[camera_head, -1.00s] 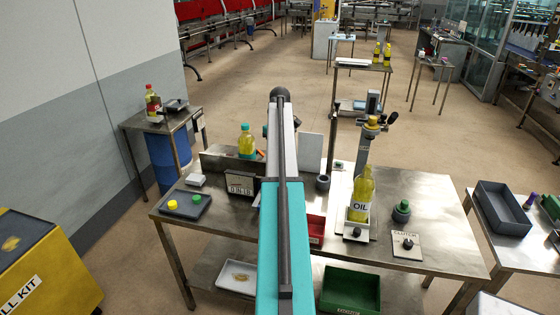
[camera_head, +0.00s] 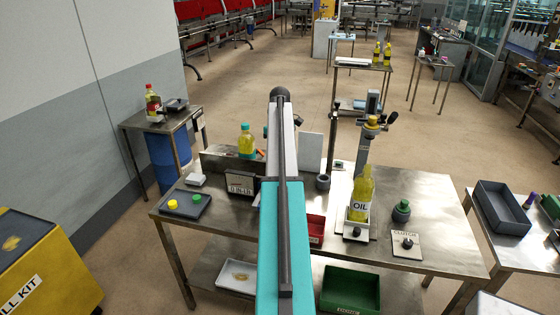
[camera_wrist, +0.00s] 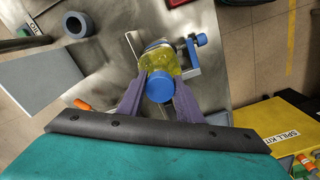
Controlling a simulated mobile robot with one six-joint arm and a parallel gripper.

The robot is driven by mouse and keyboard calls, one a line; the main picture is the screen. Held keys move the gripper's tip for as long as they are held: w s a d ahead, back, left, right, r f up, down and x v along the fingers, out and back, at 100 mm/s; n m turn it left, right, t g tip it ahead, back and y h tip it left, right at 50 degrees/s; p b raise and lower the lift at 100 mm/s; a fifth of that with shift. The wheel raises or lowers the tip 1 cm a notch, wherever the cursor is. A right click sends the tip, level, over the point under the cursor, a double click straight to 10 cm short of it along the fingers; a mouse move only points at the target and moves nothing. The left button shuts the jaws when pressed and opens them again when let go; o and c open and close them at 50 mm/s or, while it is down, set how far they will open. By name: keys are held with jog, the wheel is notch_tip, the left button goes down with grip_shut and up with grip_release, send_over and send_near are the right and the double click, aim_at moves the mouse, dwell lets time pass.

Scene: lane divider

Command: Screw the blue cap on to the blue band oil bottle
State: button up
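In the wrist view, an oil bottle (camera_wrist: 181,63) with yellow oil sits in a metal holder with a blue knob (camera_wrist: 201,39). The blue cap (camera_wrist: 160,86) is at the bottle's mouth end, facing the camera. My gripper (camera_wrist: 161,80) has its two purple fingers on either side of the cap, closed on it. I cannot tell how far the cap is down on the neck. The bottle's band is hard to make out. In the head view my arm hides the gripper, this cap and this bottle.
On the bench (camera_head: 430,235) a tray (camera_head: 185,205) holds a yellow and a green cap. A teal-capped bottle (camera_head: 247,144) stands behind a low wall (camera_head: 222,160). Right of my arm are another oil bottle (camera_head: 361,190), a grey panel (camera_head: 310,152) and a grey ring (camera_head: 322,182).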

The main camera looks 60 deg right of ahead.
jog(key=shift+m, duration=0.3)
jog(key=shift+m, duration=0.6)
jog(key=shift+m, duration=0.8)
jog(key=shift+m, duration=0.9)
